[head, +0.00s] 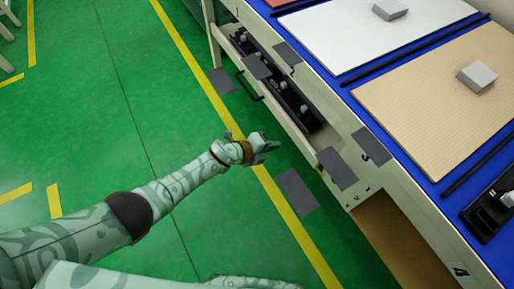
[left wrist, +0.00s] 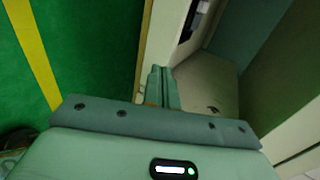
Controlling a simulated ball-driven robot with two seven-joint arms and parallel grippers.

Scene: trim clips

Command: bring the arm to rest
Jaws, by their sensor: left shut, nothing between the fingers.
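My left arm reaches in from the left in the head view, and its gripper (head: 264,146) hangs over the green floor, just short of the bench front. The left gripper is shut and empty. In the left wrist view the closed fingers (left wrist: 162,88) show with nothing between them. An open drawer (head: 290,112) in the bench front holds a black tray with several small pale knobs, beyond the gripper. The gripper is apart from the drawer. My right gripper is not in view.
The bench has a blue top (head: 336,83) with a white board (head: 350,30), a tan board (head: 430,110) and grey blocks on them. A black holder (head: 485,218) stands at the right. Open green floor (head: 100,90) with yellow lines lies to the left.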

